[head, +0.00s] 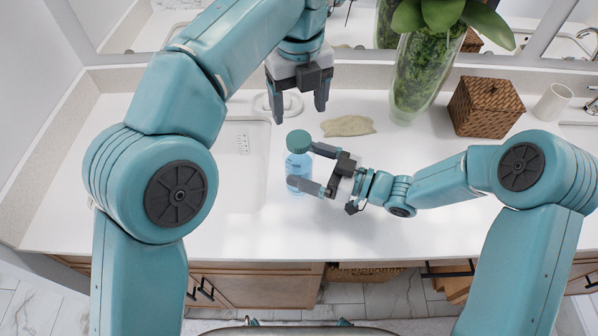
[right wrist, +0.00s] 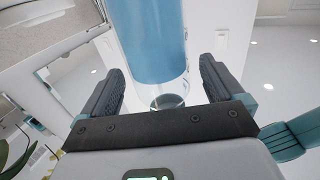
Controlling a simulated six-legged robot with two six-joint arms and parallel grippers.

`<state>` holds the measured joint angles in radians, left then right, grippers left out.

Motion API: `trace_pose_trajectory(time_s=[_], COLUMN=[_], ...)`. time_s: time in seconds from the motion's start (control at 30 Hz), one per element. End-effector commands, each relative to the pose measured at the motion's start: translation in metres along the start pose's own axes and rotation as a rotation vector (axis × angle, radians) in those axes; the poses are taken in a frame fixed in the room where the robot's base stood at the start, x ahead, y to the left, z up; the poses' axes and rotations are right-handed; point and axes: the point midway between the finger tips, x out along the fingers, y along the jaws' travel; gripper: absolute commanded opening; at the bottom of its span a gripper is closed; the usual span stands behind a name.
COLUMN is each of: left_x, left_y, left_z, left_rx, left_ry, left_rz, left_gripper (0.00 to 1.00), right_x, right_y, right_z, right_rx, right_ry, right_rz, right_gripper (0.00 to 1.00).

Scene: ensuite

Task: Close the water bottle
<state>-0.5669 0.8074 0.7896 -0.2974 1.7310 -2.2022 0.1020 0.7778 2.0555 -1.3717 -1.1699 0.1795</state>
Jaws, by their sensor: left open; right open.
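The water bottle (head: 297,163) is clear blue and stands upright on the white counter. Its green cap (head: 298,140) sits at the top of its neck; I cannot tell how tightly. My right gripper (head: 304,166) is open, with its fingers on either side of the bottle's body. In the right wrist view, the bottle (right wrist: 150,40) shows as a blue cylinder between the open fingers (right wrist: 162,85), with gaps on both sides. My left gripper (head: 300,108) is open and empty, pointing down above and behind the cap, apart from it.
A sink basin (head: 240,160) lies left of the bottle. A glass vase with a plant (head: 420,75), a woven box (head: 484,106) and a white cup (head: 552,101) stand at the back right. The counter's front is clear.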

Motion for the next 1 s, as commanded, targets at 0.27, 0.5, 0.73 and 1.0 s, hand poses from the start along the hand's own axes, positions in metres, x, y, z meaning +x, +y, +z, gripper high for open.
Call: trace_pose_trajectory(time_s=[0.27,0.5,0.73,1.0], left_x=[0.000,0.000,0.000,0.000], left_y=[0.000,0.000,0.000,0.000], left_z=[0.000,0.000,0.000,0.000], left_rx=[0.000,0.000,0.000,-0.011], left_ry=[0.000,0.000,0.000,0.000], left_rz=[0.000,0.000,0.000,0.000], left_gripper=[0.73,0.73,0.73,0.73], right_x=[0.036,0.041,0.041,0.041], right_y=[-0.001,0.000,0.000,0.000], right_z=[0.000,0.000,0.000,0.000], right_rx=[0.000,0.001,0.001,0.001], right_ry=[0.000,0.000,0.000,0.000], right_rz=[-0.001,0.001,0.001,0.001], right_gripper=[0.95,0.95,0.72,0.00])
